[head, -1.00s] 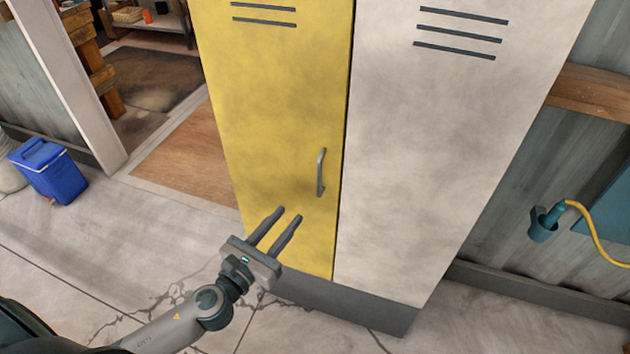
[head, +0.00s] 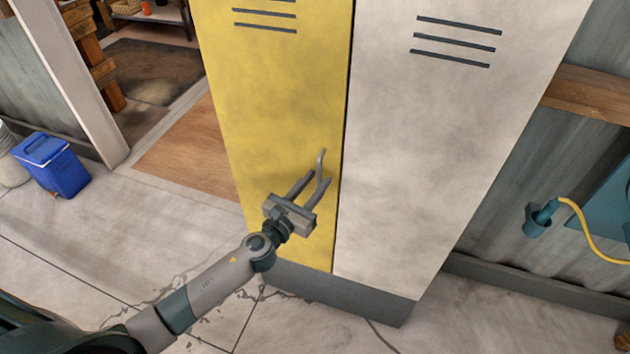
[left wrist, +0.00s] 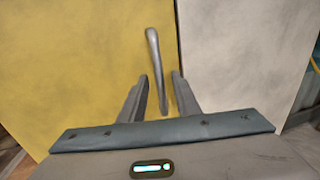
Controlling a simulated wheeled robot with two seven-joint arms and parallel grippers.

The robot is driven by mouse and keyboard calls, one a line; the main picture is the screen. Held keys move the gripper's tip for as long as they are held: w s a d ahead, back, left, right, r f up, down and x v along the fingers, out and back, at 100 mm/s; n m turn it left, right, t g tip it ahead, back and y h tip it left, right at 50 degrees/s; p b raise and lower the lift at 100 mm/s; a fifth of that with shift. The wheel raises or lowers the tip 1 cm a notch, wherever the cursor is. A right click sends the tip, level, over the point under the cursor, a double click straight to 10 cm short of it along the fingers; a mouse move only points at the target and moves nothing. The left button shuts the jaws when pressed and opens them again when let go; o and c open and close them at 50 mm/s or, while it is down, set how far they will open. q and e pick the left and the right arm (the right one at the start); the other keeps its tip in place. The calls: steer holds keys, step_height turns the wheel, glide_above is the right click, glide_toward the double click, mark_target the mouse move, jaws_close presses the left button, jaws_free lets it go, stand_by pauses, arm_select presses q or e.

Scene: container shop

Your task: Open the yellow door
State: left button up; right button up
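The yellow door (head: 275,110) of the tall locker is shut, flush beside the pale panel. Its grey vertical bar handle (head: 321,162) is near the door's right edge. My left gripper (head: 318,178) is open at the lower part of the handle. In the left wrist view the handle (left wrist: 153,50) runs down between the two open fingers (left wrist: 160,88), nearer the right one. I cannot tell whether either finger touches it. My right gripper is in neither view.
The pale locker side (head: 420,150) stands right of the yellow door. A blue cooler (head: 55,165) sits on the floor at left. A yellow cable (head: 585,225) with a teal plug hangs at right.

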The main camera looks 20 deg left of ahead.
arm_select(q)
jaws_close()
steer(key=shift+s, duration=0.1)
